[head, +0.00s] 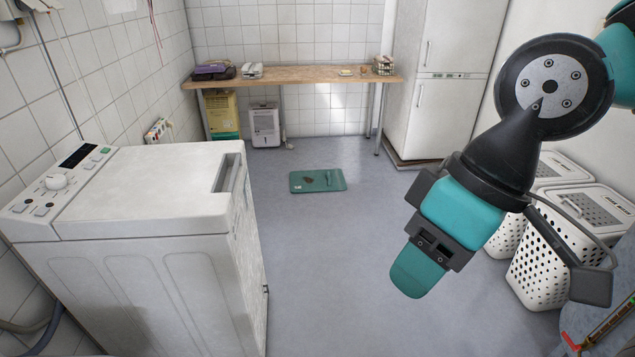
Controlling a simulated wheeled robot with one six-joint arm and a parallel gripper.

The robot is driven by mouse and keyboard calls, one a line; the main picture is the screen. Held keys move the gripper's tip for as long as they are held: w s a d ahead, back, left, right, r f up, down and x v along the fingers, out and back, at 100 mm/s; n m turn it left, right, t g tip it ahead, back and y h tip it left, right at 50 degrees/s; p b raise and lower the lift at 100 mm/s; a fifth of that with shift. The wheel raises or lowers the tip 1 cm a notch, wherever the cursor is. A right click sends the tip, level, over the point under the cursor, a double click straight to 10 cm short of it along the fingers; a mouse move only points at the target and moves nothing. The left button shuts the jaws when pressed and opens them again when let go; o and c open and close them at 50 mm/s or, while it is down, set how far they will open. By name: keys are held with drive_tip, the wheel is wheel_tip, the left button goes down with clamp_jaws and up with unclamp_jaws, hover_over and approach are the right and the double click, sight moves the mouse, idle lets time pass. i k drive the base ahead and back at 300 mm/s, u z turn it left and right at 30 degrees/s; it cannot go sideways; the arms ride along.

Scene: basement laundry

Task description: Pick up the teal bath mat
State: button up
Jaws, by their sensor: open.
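The teal bath mat (338,184) lies flat on the grey floor in the middle of the room, in front of the wooden table. A small brown patch or object and a few other small marks show on it; I cannot tell what they are. My gripper (419,272) hangs at the right of the head view, teal and black, pointing down and to the left. It is open and I see nothing held in it. It is nearer to me than the mat and well apart from it. Part of its jaws is hidden by its own body.
A white top-loading washer (150,190) stands at the left. A wooden table (310,75) with small items on top spans the back wall, with a white device (264,125) beneath it. A white fridge (440,100) and white laundry baskets (545,262) stand at the right. The floor between is clear.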

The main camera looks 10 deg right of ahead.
sight(302, 181)
drive_tip(key=z, duration=0.2)
drive_tip(key=i, duration=4.8)
drive_tip(key=u, duration=1.5)
drive_tip(key=i, duration=0.7)
drive_tip(key=z, duration=1.5)
